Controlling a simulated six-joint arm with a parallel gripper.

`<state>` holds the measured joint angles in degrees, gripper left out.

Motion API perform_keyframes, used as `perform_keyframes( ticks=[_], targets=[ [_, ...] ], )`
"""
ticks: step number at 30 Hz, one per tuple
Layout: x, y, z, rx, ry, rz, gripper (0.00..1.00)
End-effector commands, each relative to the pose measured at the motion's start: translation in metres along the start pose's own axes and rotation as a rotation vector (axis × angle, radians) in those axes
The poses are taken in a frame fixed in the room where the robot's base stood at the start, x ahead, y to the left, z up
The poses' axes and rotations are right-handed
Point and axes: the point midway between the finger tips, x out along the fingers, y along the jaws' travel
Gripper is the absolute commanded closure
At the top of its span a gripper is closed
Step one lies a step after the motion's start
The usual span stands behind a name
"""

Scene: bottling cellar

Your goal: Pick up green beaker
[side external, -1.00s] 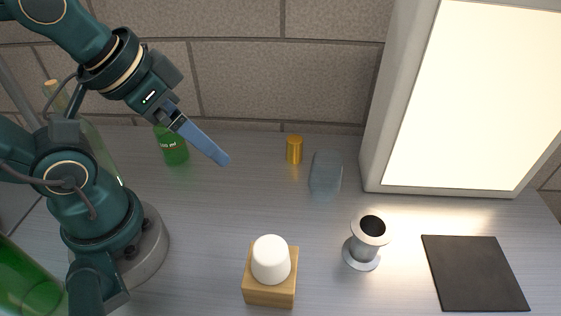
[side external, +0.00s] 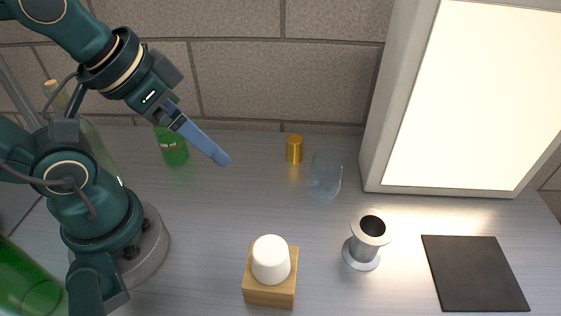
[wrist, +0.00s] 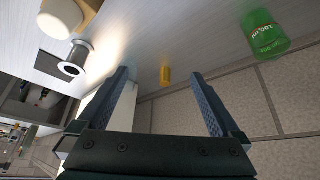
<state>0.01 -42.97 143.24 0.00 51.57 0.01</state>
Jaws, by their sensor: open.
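The green beaker (side external: 174,152) stands on the grey bench near the back wall, partly hidden behind my gripper and wrist in the side view. In the wrist view the green beaker (wrist: 264,36) shows at the upper right, outside the space between the fingers, with white lettering on its side. My gripper (side external: 222,159) is raised above the bench, pointing down and to the right, its tips to the right of the beaker in the side view. In the wrist view my gripper (wrist: 160,77) has its two blue fingers wide apart with nothing held between them.
A gold cylinder (side external: 294,150) and a clear glass (side external: 325,177) stand right of the beaker. A white cap on a wooden block (side external: 269,292), a metal funnel-like cup (side external: 363,249), a dark mat (side external: 474,274) and a bright panel (side external: 470,100) lie further off. Green bottle glass (side external: 28,285) is front left.

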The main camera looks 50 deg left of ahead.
Motion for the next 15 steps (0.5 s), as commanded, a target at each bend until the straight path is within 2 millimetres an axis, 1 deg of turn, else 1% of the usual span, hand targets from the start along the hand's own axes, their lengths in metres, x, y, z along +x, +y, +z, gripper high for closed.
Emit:
perform_keyframes(
  ticks=[10,13,15],
  targets=[
    [-0.002,0.000,-0.001,0.000,0.002,0.000,0.00],
    [-0.009,0.000,-0.006,0.000,0.005,0.000,0.00],
    [-0.019,0.000,-0.011,0.000,0.006,0.000,0.00]
  ],
)
